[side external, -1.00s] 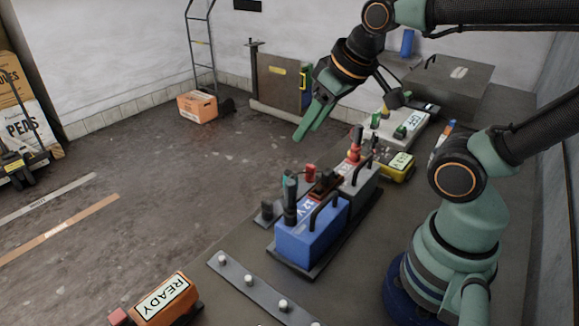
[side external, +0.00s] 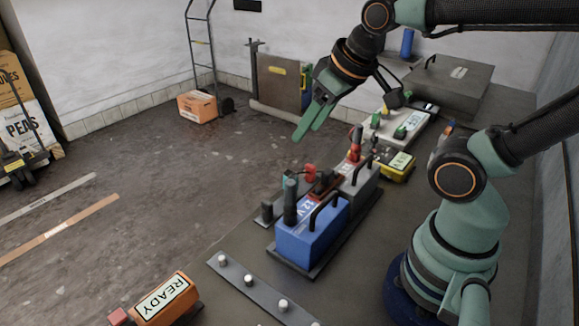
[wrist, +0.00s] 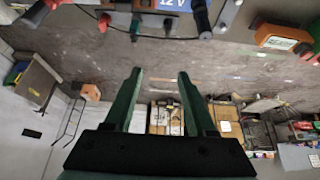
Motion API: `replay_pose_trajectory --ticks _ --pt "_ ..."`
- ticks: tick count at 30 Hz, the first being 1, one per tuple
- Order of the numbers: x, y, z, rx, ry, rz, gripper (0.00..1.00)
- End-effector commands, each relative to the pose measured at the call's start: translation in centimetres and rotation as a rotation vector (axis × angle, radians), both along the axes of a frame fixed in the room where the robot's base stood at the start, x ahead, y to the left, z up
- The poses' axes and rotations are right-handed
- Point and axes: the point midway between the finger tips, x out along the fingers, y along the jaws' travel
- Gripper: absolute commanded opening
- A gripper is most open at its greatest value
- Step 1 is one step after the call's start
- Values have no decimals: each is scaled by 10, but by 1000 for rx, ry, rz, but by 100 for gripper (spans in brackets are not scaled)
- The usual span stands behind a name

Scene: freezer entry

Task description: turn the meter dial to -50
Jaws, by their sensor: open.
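A small yellow boxed device with a pale display (side external: 398,166), likely the meter, sits on the bench right of the batteries in the side external view. Its dial is too small to make out, and I cannot read a setting. My gripper (side external: 308,134) has two green fingers pointing down and left. It hangs in the air above and left of the yellow device, behind the batteries, touching nothing. In the wrist view the fingers of my gripper (wrist: 159,74) are spread with nothing between them.
A blue 12V battery (side external: 300,247) and a grey one (side external: 361,190) carry clamps and handles. A white box with green parts (side external: 398,128) stands behind the yellow device. An orange READY unit (side external: 163,302) is at front left. Left floor is largely clear.

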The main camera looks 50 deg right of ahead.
Motion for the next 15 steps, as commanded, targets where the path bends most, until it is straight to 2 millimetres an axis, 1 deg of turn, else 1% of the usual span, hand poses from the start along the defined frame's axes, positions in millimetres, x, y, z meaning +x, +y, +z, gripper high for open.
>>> replay_pose_trajectory --ticks 2,4,7,11,12,14,15 --pt "2 -3 1 7 5 -24 70" --pt "6 -11 3 26 20 -87 70" --pt "17 -32 9 79 54 -258 70" --pt "34 -76 14 175 109 -583 70" --pt "39 -91 15 205 123 -688 70" --pt "45 -114 15 250 143 -845 70" --pt "48 -130 14 278 154 -951 70"
